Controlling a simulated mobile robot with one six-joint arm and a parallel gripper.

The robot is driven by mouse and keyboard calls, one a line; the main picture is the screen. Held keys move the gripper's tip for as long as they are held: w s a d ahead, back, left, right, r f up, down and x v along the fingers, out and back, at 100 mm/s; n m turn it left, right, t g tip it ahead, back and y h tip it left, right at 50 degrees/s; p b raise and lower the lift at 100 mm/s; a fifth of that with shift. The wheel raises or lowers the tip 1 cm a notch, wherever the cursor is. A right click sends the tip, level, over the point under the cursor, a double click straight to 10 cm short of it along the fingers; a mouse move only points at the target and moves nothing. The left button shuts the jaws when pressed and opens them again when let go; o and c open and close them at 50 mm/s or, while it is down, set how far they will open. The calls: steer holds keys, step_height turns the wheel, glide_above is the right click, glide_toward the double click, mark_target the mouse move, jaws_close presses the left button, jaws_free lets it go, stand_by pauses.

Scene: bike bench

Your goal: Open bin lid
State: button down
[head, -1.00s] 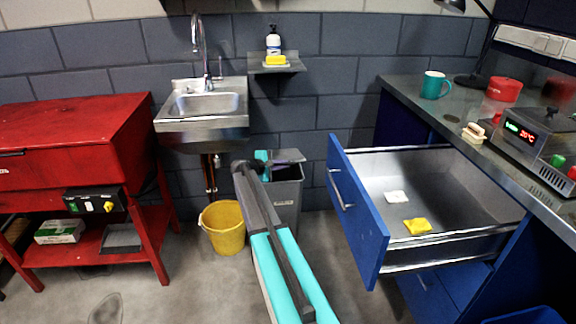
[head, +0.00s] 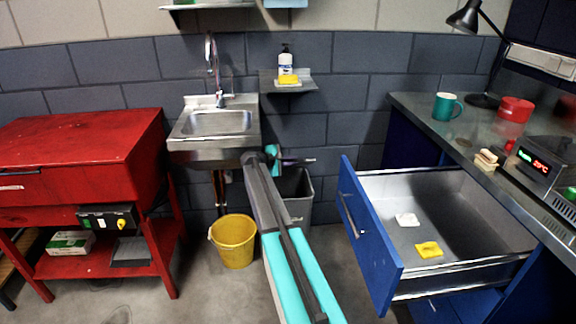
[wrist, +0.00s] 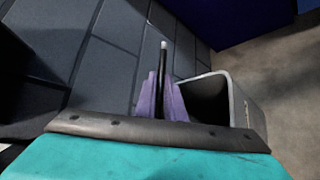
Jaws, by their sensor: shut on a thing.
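The grey bin (head: 299,211) stands on the floor under the wall shelf, partly hidden behind my arm. Its top is open and dark inside; its rim and mouth also show in the wrist view (wrist: 237,100). The lid (head: 299,160) is raised above the bin's mouth and looks like a thin strip in the head view. In the wrist view the lid (wrist: 162,72) is edge-on, a thin dark plate with a pale tip. My gripper (wrist: 162,100) has its purple fingers closed on the lid from both sides. In the head view the fingers are mostly hidden.
A yellow bucket (head: 234,242) stands left of the bin, below the sink (head: 215,124). An open blue drawer (head: 370,237) juts out at the right. A red cabinet (head: 80,150) is at the left. The brick wall is close behind the bin.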

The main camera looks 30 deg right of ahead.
steer(key=shift+w+d+r, duration=0.1)
steer(key=shift+d+r, duration=0.2)
steer(key=c, duration=1.8)
jaws_free()
steer(key=shift+c, duration=0.2)
steer(key=shift+w+a, duration=0.1)
steer(key=shift+a, duration=0.05)
steer(key=shift+a, duration=0.1)
steer(key=s+a, duration=0.2)
steer(key=a, duration=1)
steer(key=shift+s+a+r, duration=0.2)
steer(key=shift+s+a, duration=0.1)
steer(key=shift+s, duration=0.1)
